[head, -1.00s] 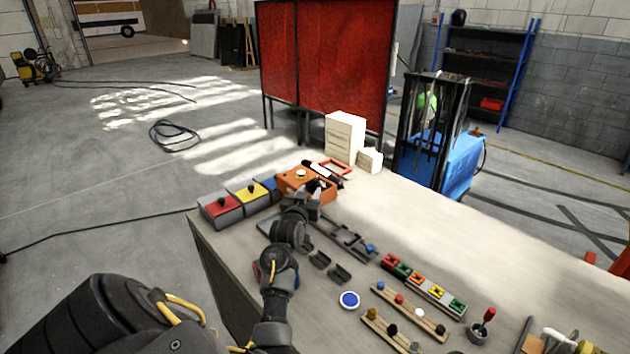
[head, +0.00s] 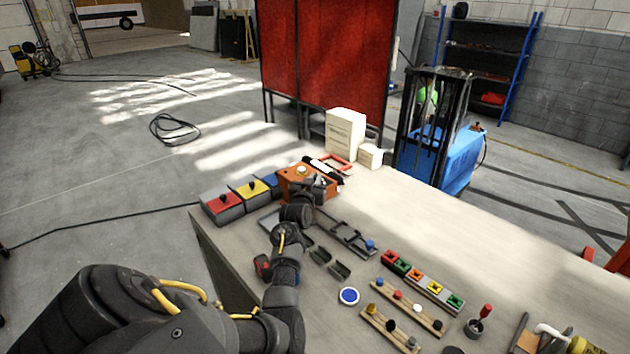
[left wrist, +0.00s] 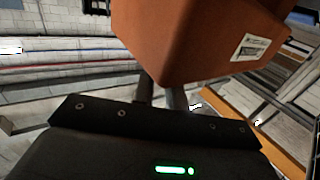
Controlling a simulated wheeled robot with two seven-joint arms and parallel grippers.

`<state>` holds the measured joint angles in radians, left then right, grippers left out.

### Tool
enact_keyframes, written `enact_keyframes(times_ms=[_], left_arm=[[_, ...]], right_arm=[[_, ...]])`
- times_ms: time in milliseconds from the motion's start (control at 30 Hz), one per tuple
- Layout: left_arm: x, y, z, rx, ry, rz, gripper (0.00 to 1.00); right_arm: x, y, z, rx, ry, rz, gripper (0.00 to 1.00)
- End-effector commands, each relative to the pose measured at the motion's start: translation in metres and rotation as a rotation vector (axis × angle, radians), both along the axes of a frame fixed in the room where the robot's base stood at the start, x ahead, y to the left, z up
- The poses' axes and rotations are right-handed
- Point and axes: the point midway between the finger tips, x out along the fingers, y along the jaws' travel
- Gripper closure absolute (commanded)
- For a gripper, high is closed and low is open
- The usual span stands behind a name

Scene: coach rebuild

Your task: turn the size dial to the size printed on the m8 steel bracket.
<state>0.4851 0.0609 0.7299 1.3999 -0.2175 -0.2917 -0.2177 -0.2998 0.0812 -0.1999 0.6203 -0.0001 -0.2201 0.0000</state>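An orange box (head: 296,187) stands on the far part of the bench, with a pale round knob (head: 301,170) on top. I cannot tell whether this knob is the size dial. My left gripper (head: 322,186) is at the box's near right side in the head view. In the left wrist view the orange box (left wrist: 195,40) is very close, with a small white label too small to read. The fingers there are partly hidden, and their gap is unclear. Dark grey metal parts (head: 347,237) lie right of my arm; I cannot tell which is the m8 bracket. My right gripper is out of view.
Boxes with red (head: 220,200), yellow (head: 249,187) and blue tops stand left of the orange box. White cartons (head: 345,133) stand behind it. A row of coloured blocks (head: 413,275) and peg strips lie on the near right. The bench's right middle is bare.

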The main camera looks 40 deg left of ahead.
Motion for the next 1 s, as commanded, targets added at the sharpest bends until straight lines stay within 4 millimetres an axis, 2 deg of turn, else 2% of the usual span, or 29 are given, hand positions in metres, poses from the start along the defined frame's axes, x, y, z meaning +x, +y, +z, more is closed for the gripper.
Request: enact_keyframes(times_ms=[67, 267, 700, 1000], left_arm=[[0.0, 0.0, 0.0, 0.0, 0.0, 0.001, 1.0], [0.0, 0.0, -0.001, -0.001, 0.0, 0.013, 1.0], [0.005, -0.006, -0.001, -0.003, -0.004, 0.286, 1.0], [0.005, -0.006, 0.001, 0.001, -0.002, 0.317, 1.0]], right_arm=[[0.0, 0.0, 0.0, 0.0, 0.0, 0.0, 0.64], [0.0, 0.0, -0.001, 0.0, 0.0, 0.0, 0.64], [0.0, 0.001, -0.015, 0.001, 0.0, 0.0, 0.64], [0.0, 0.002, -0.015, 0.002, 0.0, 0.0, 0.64]])
